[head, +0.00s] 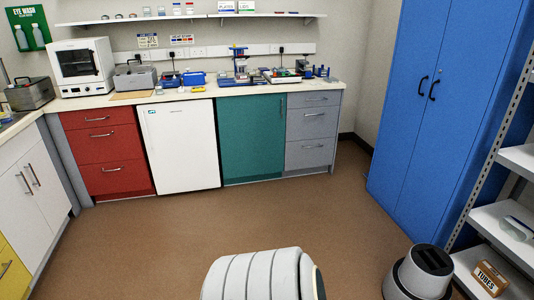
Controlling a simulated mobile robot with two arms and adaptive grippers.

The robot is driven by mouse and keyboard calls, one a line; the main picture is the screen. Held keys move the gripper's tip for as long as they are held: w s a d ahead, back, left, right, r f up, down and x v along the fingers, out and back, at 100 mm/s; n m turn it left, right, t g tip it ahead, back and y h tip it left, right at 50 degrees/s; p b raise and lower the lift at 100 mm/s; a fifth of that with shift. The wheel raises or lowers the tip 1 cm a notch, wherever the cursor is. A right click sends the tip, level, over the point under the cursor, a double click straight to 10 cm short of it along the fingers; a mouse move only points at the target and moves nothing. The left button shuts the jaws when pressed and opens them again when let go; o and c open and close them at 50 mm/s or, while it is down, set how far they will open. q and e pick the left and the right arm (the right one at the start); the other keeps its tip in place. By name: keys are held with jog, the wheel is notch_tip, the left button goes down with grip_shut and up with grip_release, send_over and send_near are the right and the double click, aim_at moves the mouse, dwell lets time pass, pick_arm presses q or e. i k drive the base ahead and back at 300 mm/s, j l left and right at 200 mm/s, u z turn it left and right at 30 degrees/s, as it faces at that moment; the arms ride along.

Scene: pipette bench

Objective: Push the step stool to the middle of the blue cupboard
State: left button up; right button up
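The step stool (420,274) is a round, light grey stool with a black top, on the floor at the lower right. Its lower part is cut off by the picture's bottom edge. It stands upright in front of the near end of the blue cupboard (419,110), close to the shelf rack. The cupboard is tall, with two doors and black handles, against the right wall. Its base runs from the far corner towards the stool. Neither of my grippers is in view.
A metal shelf rack (485,135) stands right of the stool, with a cardboard box (490,278) on its low shelf. Brown floor (300,215) is clear before the cupboard. A bench with red drawers (105,150), white door (180,148) and green door (250,140) lines the back wall.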

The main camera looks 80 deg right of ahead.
aim_at(426, 273)
jog(key=z, duration=4.75)
